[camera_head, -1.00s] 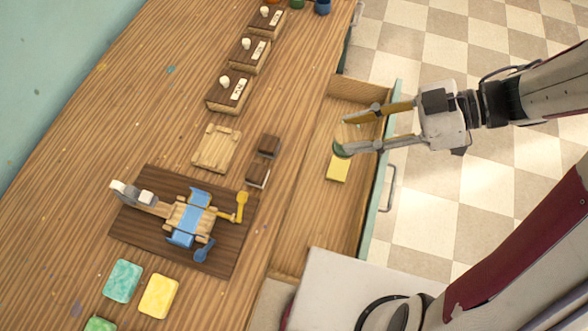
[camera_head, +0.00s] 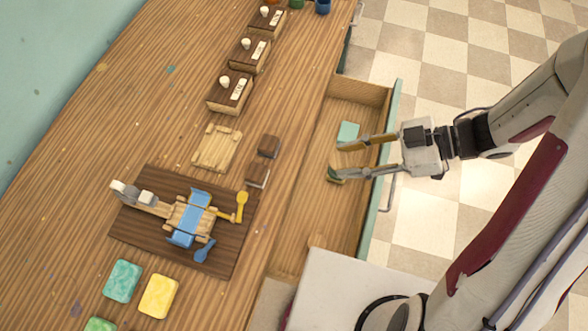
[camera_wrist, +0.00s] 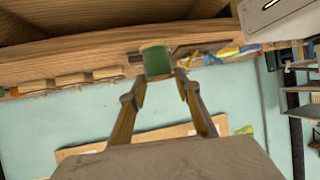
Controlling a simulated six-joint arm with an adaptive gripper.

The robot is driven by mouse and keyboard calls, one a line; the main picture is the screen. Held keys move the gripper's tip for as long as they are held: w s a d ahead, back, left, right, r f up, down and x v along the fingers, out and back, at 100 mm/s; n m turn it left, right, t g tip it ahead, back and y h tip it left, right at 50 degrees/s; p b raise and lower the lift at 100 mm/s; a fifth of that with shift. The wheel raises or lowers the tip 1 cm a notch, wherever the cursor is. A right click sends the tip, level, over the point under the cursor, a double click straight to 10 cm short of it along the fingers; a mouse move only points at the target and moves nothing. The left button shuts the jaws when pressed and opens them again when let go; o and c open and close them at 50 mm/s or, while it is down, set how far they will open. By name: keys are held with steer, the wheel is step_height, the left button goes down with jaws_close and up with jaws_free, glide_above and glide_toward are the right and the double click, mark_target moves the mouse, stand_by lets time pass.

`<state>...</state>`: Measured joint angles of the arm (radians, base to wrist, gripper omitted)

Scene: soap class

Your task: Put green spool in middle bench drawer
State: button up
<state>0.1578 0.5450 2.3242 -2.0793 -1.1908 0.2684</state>
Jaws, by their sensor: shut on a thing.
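The green spool (camera_wrist: 156,60) is between the fingertips of my gripper (camera_wrist: 160,78) in the wrist view, with a pale top edge. In the head view my gripper (camera_head: 337,160) is over the open bench drawer (camera_head: 312,205), and a small green part of the spool (camera_head: 332,172) shows at the lower fingertip. My gripper is shut on the spool. The drawer has a wooden inside and a teal front. A teal block (camera_head: 348,131) lies in it, beside the upper finger. I cannot tell how high the spool is above the drawer floor.
The wooden bench top (camera_head: 150,130) lies left of the drawer. On it are a dark board (camera_head: 228,250) with a blue and wooden assembly, a wooden tray (camera_head: 216,148), several labelled boxes (camera_head: 230,92), and teal and yellow blocks (camera_head: 158,296). The drawer's near end looks clear.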

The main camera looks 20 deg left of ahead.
steer(key=shift+f, duration=3.5)
steer(key=shift+f, duration=0.15)
steer(key=shift+f, duration=2.75)
steer(key=shift+f, duration=0.15)
steer(key=shift+f, duration=1.95)
steer(key=shift+f, duration=0.6)
steer(key=o, duration=1.1)
